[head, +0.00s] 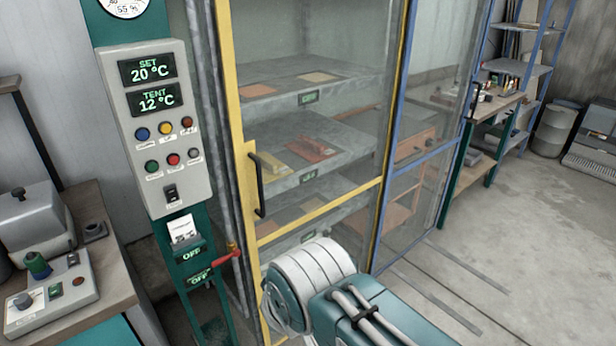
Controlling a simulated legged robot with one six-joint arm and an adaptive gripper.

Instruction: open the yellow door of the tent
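The yellow door (327,207) of the tent is a tall glazed frame in the middle of the head view. It appears shut, with its left post beside the control column. A black vertical bar handle (260,187) is on its left post. Through the glass, grey shelves (312,142) hold flat orange and yellow pieces. My gripper is not in view. A teal and white part of my arm shows at the bottom centre, in front of the door's lower part, and hides some of it.
A control panel (155,120) reads SET 20 °C and TENT 12 °C. A red lever (226,256) juts out below it, close to the door's left post. A bench (95,215) stands at left. A blue-framed glass panel (422,160) adjoins at right; open floor (540,250) lies beyond it.

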